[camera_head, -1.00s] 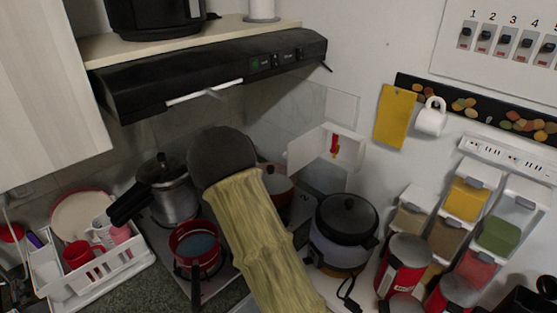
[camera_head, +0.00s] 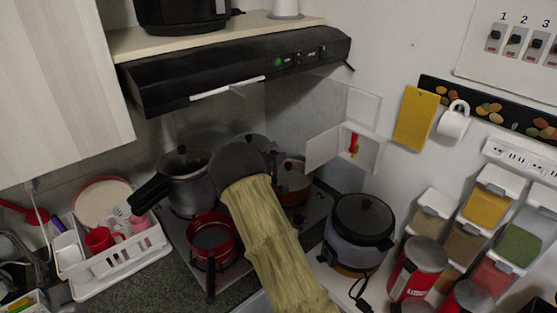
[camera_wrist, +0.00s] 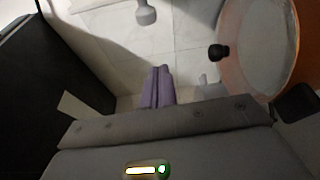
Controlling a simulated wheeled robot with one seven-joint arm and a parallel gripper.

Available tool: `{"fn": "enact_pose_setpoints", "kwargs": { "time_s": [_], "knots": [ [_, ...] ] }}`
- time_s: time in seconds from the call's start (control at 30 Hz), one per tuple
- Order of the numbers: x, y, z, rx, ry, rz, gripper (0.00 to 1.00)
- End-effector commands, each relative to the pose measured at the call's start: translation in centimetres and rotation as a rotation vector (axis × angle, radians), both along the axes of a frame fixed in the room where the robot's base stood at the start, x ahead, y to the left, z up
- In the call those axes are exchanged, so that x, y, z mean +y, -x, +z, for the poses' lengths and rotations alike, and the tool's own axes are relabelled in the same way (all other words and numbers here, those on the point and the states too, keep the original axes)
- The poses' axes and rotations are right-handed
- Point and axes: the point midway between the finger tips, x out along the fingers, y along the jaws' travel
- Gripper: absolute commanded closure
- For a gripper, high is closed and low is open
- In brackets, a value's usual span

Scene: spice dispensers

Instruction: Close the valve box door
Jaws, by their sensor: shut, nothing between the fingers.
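The valve box (camera_head: 371,153) is a small white box on the right wall, with a red valve (camera_head: 354,144) inside. Its white door (camera_head: 323,150) stands open to the left. In the head view my arm reaches over the stove, left of and below the box, and its dark end hides my gripper's fingers. In the wrist view my gripper (camera_wrist: 161,72) shows two purple fingers shut together with nothing between them. I see no contact with the door. I cannot pick out the valve box in the wrist view.
An orange-brown pot with a glass lid (camera_head: 291,181) stands by my arm; it also shows in the wrist view (camera_wrist: 285,85). A pressure cooker (camera_head: 187,187), red pot (camera_head: 211,238) and rice cooker (camera_head: 358,232) surround the arm. The range hood (camera_head: 235,72) hangs above.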

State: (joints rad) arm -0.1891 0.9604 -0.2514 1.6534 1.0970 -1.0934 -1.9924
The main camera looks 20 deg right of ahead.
Motion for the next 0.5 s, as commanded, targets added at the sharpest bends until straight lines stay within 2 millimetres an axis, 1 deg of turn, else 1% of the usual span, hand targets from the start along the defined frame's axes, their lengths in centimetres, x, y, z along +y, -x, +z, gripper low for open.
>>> {"fn": "enact_pose_setpoints", "kwargs": {
  "time_s": [0.03, 0.13, 0.5],
  "knots": [
    [-0.9, -0.5, 0.3, 0.0, 0.0, -0.003, 1.0],
    [-2.1, -1.5, 0.2, -0.001, 0.0, -0.003, 1.0],
    [-5.2, -4.0, 0.0, 0.0, -0.001, -0.001, 1.0]
  ]
}}
